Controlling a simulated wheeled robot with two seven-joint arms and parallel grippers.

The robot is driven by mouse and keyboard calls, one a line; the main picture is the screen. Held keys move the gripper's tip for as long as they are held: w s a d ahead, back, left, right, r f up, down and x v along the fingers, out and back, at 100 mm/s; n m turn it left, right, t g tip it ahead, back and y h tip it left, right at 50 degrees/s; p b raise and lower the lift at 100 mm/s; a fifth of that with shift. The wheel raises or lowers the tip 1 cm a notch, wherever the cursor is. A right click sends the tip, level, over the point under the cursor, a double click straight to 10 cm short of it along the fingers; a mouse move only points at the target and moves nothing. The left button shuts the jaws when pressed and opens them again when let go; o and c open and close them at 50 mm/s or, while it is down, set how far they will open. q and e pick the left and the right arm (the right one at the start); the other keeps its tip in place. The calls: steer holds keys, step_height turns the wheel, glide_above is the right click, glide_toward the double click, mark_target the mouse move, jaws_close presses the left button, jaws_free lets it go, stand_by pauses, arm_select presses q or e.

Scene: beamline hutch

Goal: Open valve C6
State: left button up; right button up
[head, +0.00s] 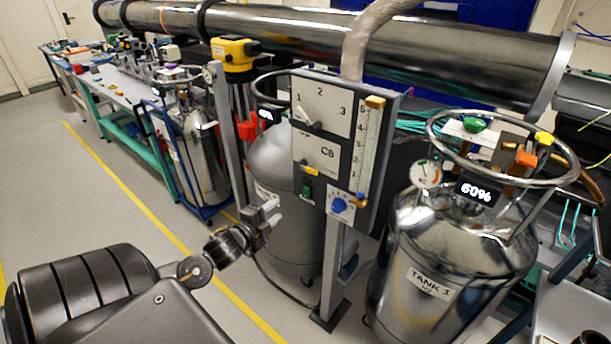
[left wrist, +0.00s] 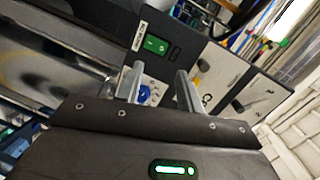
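The grey valve panel (head: 383,135) stands on a post in the middle of the head view. Its plate marked C6 (head: 327,153) has a small yellow handle (head: 312,171) at its lower edge. A green switch (head: 306,191) and a blue knob (head: 339,206) sit below. My left gripper (head: 268,213) is left of the panel's lower part, apart from it. In the left wrist view its fingers (left wrist: 158,74) are spread with nothing held; the blue knob (left wrist: 145,93), green switch (left wrist: 156,45) and C6 plate (left wrist: 207,85) show beyond. My right gripper is not seen.
Tank 1 (head: 450,255), a steel dewar marked 60%, stands right of the panel. Another tank (head: 285,170) is behind the panel. A yellow-topped post (head: 234,54) rises to the left. The floor left of the yellow line (head: 150,205) is clear.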

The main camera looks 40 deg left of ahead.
mark_target(310, 172)
arm_select(q)
steer(key=d+r+m+t+h, duration=0.2)
steer(key=d+r, duration=0.1)
steer(key=r, duration=0.6)
steer(key=w+p, duration=0.2)
steer(key=w, duration=0.8)
steer(key=shift+p, duration=0.4)
steer(key=shift+w+f, duration=0.1)
steer(key=shift+w, duration=0.45)
jaws_close()
